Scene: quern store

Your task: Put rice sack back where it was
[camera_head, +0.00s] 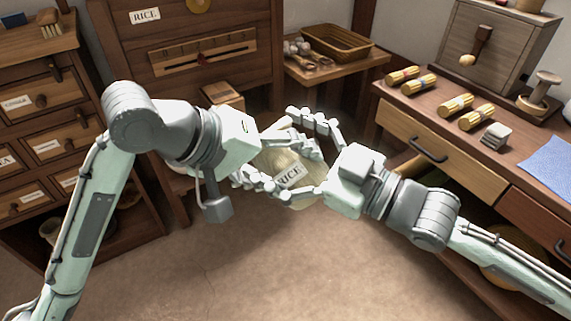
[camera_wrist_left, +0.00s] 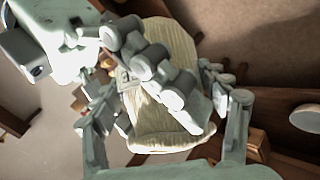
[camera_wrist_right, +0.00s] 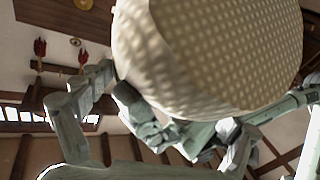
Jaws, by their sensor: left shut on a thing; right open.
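The rice sack (camera_head: 283,160) is a pale cloth sack with a RICE label, held in the air between my two hands in the head view. My left gripper (camera_head: 290,163) is shut on it. My right gripper (camera_head: 305,152) is open around the sack from the right, its fingers close to the sack; whether they touch it I cannot tell. The sack also fills the middle of the left wrist view (camera_wrist_left: 160,45), with a finger of the other hand across it. Its woven cloth looms large in the right wrist view (camera_wrist_right: 215,50). Fingers hide much of the sack.
A wooden cabinet front (camera_head: 225,25) with a RICE plate (camera_head: 145,16) stands behind. A small shelf (camera_head: 340,72) holds a basket (camera_head: 337,42). A workbench (camera_head: 420,105) with several rolled bundles and a blue cloth (camera_head: 550,160) is right. Drawers (camera_head: 45,120) stand left. The floor in front is clear.

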